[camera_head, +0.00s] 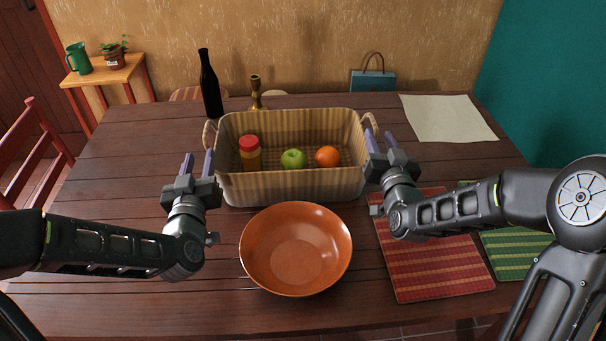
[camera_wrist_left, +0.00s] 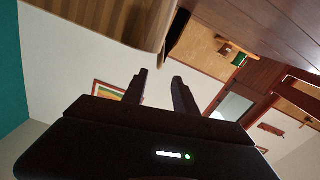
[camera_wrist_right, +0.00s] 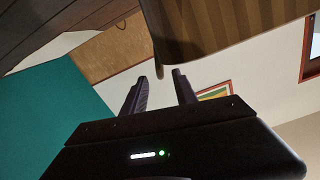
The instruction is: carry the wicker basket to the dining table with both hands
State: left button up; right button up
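The wicker basket (camera_head: 290,187) stands upright on the dining table (camera_head: 130,165). It holds a red-capped jar (camera_head: 250,155), a green apple (camera_head: 293,159) and an orange (camera_head: 327,156). A looped handle shows at each end, the left handle (camera_head: 208,134) and the right handle (camera_head: 372,122). My left gripper (camera_head: 198,164) is open beside the basket's left end, near that handle. My right gripper (camera_head: 381,141) is open by the right end, close to the right handle. Both are empty. The basket's side also shows in the left wrist view (camera_wrist_left: 105,22) and the right wrist view (camera_wrist_right: 235,32).
An orange-brown bowl (camera_head: 295,250) sits just in front of the basket. Red (camera_head: 440,260) and green (camera_head: 510,253) striped mats lie at right. A dark bottle (camera_head: 210,88) and brass candlestick (camera_head: 255,92) stand behind. A pale cloth (camera_head: 447,117) lies back right.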

jog(key=s, duration=0.6)
jog(key=shift+s+d, duration=0.15)
jog(key=shift+s, duration=0.15)
